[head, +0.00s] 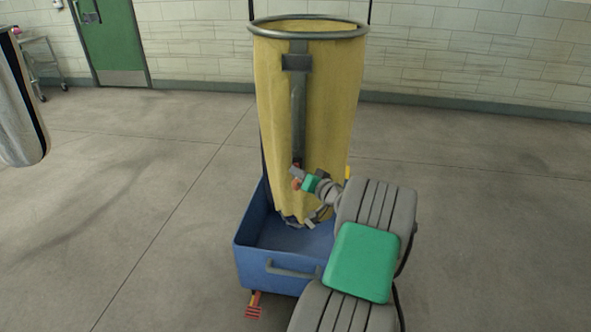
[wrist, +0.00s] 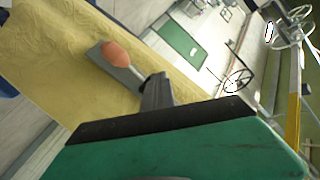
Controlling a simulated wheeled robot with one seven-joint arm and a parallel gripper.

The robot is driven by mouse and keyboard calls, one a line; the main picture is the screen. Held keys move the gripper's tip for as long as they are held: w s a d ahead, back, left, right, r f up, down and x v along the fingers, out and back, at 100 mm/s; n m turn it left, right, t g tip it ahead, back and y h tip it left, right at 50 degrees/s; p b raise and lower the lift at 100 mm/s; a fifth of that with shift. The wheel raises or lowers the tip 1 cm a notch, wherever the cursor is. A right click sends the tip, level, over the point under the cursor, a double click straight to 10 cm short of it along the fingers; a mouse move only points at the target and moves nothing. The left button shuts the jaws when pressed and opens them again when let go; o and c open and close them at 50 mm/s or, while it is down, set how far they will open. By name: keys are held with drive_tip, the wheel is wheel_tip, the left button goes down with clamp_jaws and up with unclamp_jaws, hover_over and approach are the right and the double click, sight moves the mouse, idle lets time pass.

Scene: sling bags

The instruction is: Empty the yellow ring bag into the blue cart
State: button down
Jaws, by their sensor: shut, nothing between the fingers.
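The yellow ring bag (head: 330,110) hangs upright with a grey metal ring around its open top. A grey strap or bar (head: 298,110) runs down its front from a dark bracket. Its gathered lower end, with some grey fittings, hangs over the blue cart (head: 262,262); I cannot tell whether it touches the cart floor. My gripper (head: 297,178) is shut and empty, in front of the bag's lower part near the foot of the strap. In the wrist view the orange-tipped gripper (wrist: 118,52) lies against the yellow cloth (wrist: 60,70); contact is unclear.
The cart has a grey front handle (head: 290,270) and a red foot or pedal (head: 254,306) at its lower front. A green door (head: 110,40) and shelf trolley (head: 40,65) are behind. The left floor is clear.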

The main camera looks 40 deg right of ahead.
drive_tip(key=shift+s+a, duration=0.55)
drive_tip(key=shift+a, duration=0.2)
drive_tip(key=shift+s+a, duration=0.8)
drive_tip(key=shift+a, duration=0.2)
drive_tip(key=shift+s+a, duration=0.75)
drive_tip(key=shift+a, duration=0.25)
